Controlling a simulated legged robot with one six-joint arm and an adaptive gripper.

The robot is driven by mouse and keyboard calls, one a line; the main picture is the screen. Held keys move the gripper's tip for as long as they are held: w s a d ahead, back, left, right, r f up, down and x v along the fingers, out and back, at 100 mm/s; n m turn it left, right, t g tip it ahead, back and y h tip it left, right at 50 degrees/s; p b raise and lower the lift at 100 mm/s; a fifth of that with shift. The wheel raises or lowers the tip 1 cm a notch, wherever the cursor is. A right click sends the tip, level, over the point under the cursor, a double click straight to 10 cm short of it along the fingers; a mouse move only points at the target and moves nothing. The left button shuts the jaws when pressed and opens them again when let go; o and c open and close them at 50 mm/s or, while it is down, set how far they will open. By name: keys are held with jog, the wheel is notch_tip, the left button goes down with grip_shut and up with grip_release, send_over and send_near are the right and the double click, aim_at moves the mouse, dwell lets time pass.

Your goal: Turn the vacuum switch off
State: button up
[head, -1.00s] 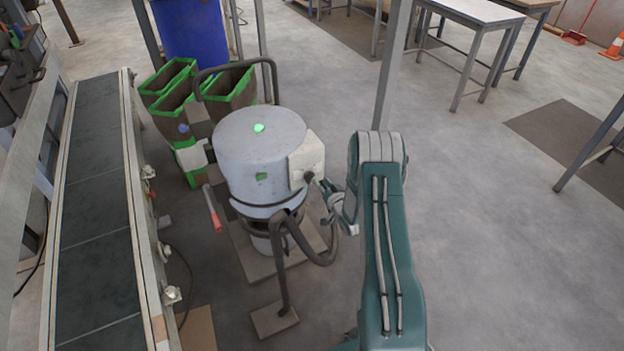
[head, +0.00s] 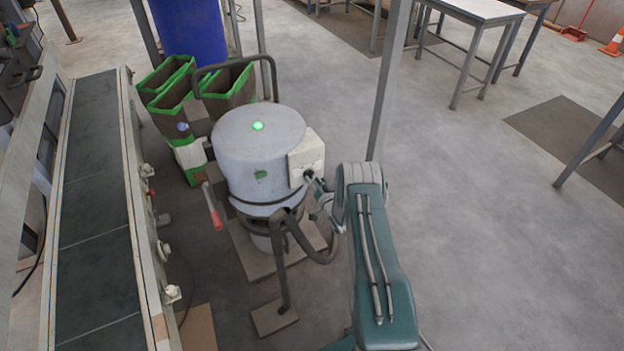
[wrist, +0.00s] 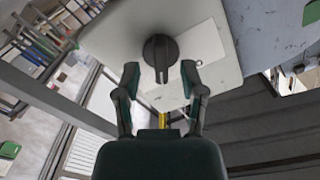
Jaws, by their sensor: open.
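The vacuum is a grey drum (head: 258,160) with a green light (head: 258,126) glowing on its lid. A pale switch box (head: 307,154) is fixed to its right side. The vacuum switch is a dark rotary knob (wrist: 160,52) on the box face, its handle pointing down toward my gripper in the wrist view. My gripper (wrist: 160,80) is open, with its two fingers on either side of the lower end of the knob's handle and a gap visible on each side. In the head view, my gripper is close to the box and partly hidden by my wrist.
A conveyor (head: 95,220) runs along the left. Green-edged bins (head: 170,85) and a blue barrel (head: 190,30) stand behind the vacuum. A grey post (head: 385,90) rises behind my arm. A dark hose (head: 318,250) loops below the box.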

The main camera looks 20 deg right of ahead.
jog(key=shift+w, duration=0.65)
grip_shut()
jog(key=shift+n, duration=0.3)
jog(key=n, duration=1.1)
jog(key=shift+a, duration=0.15)
jog(key=shift+n, duration=0.3)
